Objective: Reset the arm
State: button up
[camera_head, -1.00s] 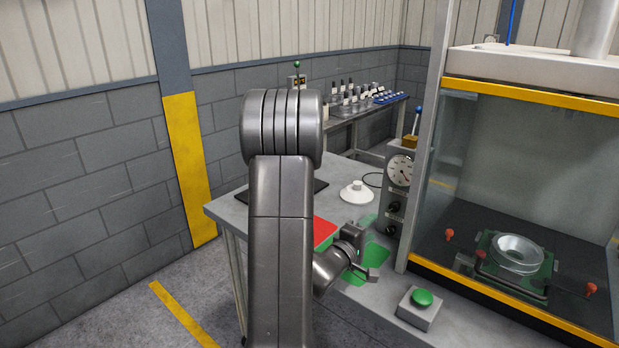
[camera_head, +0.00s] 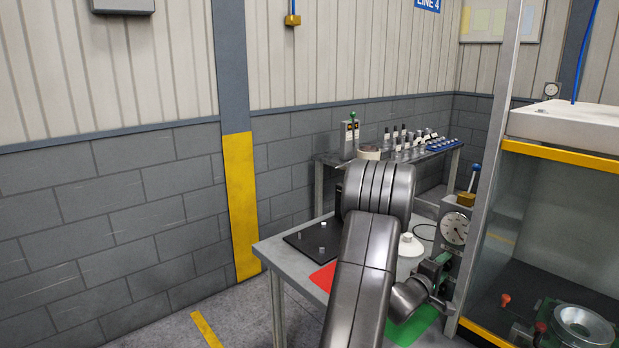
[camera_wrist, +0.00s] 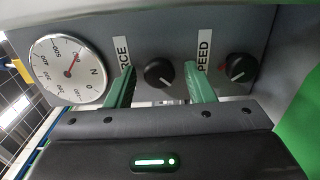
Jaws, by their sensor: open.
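My gripper (camera_head: 446,284) is open at the right of my grey arm in the head view, in front of the gauge box. I cannot tell whether the fingertips touch the panel. My arm hides part of the table in the head view.
The grey table (camera_head: 283,262) bears a black mat (camera_head: 312,240) with small metal pieces, a red patch (camera_head: 324,276), a green patch (camera_head: 412,326) and a white dome-shaped part (camera_head: 411,246). The glazed press (camera_head: 560,230) stands close right, holding a metal ring (camera_head: 585,326). Open floor lies left.

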jog(key=shift+s+a, duration=0.1)
jog(key=b+v, duration=0.3)
jog(key=v, duration=1)
jog(key=shift+w+d+r+m+p, duration=0.1)
jog(key=shift+w+d+m+p, duration=0.2)
jog(key=shift+w+d+m, duration=2.05)
jog(key=shift+w+d+m+p, duration=0.35)
jog(key=shift+d+m, duration=0.75)
jog(key=shift+m, duration=2.7)
jog(key=shift+w+d+r+m+p, duration=0.1)
jog(key=shift+w+d+m+p, duration=0.1)
jog(key=shift+w+d+m, duration=2.15)
jog(key=shift+s+a+m, duration=0.6)
jog(key=shift+s+m, duration=0.1)
jog(key=shift+s, duration=0.2)
